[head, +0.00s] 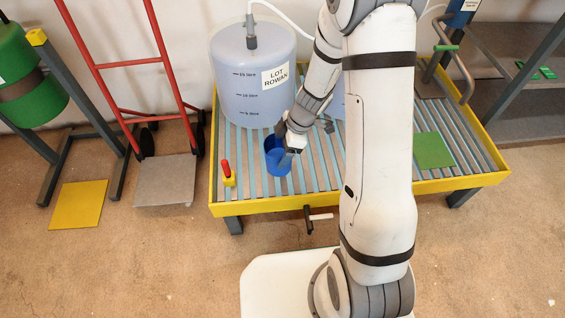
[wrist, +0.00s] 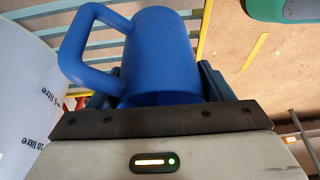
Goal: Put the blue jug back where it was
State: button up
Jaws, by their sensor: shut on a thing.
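The blue jug (head: 277,158) is at my gripper (head: 289,147) over the slatted yellow-framed table in the head view, just in front of the tank labelled LOT ROWAN. In the wrist view the blue jug (wrist: 160,55) fills the middle, its handle to the left. My gripper's dark fingers (wrist: 160,88) are on both sides of the jug's body and shut on it. Part of the jug is hidden behind the gripper. I cannot tell whether its base touches the slats.
The tank (head: 252,85) stands behind the jug. A red-handled yellow block (head: 228,178) is at the table's front left. A green square (head: 433,150) lies on the slats at right. A red hand truck (head: 165,180) and a yellow floor square (head: 78,205) are left of the table.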

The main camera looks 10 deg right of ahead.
aim_at(274, 151)
jog(key=shift+f+b, duration=0.7)
jog(key=shift+f, duration=1.6)
jog(key=shift+f, duration=0.15)
jog(key=o, duration=1.3)
jog(key=shift+c, duration=0.2)
